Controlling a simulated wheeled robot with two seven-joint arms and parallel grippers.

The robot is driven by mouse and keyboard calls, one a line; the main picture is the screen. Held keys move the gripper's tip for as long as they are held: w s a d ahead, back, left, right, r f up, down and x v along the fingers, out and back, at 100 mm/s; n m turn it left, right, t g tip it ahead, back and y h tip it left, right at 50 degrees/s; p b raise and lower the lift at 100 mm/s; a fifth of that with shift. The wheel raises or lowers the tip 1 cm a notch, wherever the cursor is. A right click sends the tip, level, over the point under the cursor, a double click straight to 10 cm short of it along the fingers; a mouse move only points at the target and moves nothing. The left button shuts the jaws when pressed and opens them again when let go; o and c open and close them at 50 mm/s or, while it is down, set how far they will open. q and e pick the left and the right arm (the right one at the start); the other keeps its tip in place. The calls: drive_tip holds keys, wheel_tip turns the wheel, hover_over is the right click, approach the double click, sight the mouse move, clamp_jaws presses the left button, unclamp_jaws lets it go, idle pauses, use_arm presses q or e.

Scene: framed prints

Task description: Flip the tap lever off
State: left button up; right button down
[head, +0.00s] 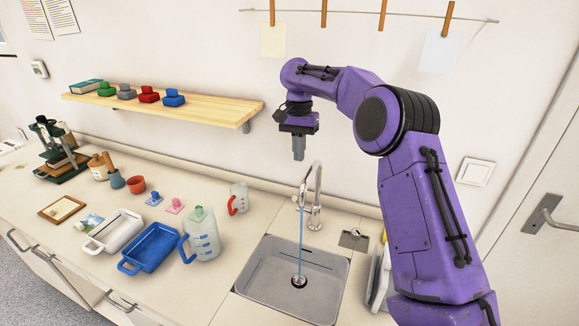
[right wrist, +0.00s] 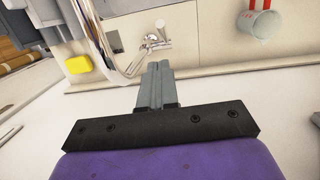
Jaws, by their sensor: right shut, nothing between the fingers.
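The chrome tap (head: 316,200) stands behind the sink, and a blue stream of water (head: 300,240) runs from its spout. In the right wrist view the shut fingers (right wrist: 158,68) show below the tap (right wrist: 157,43). My left gripper is not in view.
The grey sink (head: 270,285) is empty apart from the water. A clear jug with a red handle (head: 239,197) and a measuring jug (head: 203,240) stand left. A rack with a yellow item (right wrist: 80,65) stands right of the tap. A shelf (head: 180,105) and hanging papers line the wall.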

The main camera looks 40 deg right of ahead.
drive_tip(key=f, duration=0.3)
drive_tip(key=a+f, duration=0.1)
drive_tip(key=f, duration=0.6)
drive_tip(key=shift+s+a+f+b, duration=0.2)
drive_tip(key=shift+s+b, duration=0.1)
drive_tip(key=shift+b, duration=0.1)
drive_tip(key=shift+a, duration=0.1)
